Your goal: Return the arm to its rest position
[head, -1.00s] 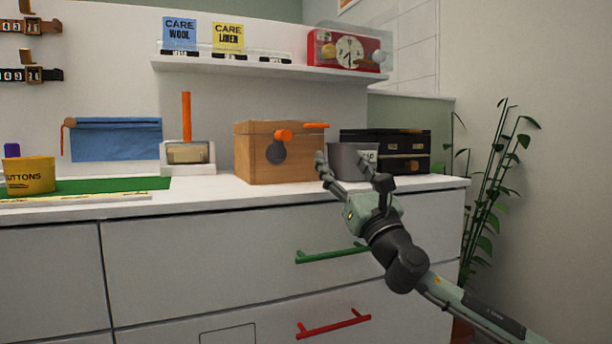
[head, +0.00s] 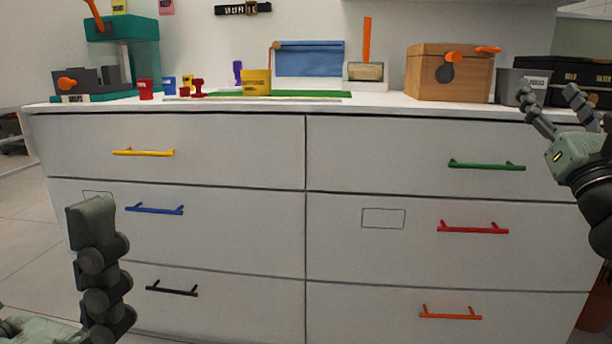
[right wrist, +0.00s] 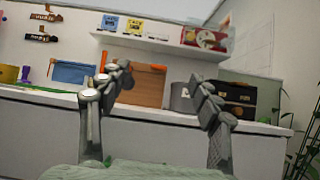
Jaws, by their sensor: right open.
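My right gripper (head: 551,96) is at the right edge of the head view, in front of the counter's right end. Its two fingers are spread with nothing between them. In the right wrist view my right gripper (right wrist: 161,84) also shows open, with its fingers framing the wooden box and part of the grey cup behind. Part of my left gripper (head: 98,262) stands at the lower left of the head view, in front of the left drawers. Only one finger shows clearly, so its opening cannot be told.
A white drawer unit (head: 230,155) with coloured handles fills the middle. On its top (head: 390,100) stand a wooden box (head: 430,82), a grey cup (head: 507,90), a black case (head: 560,72), a yellow buttons tub (head: 256,84) and a teal machine (head: 143,50). The space before the middle drawers is clear.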

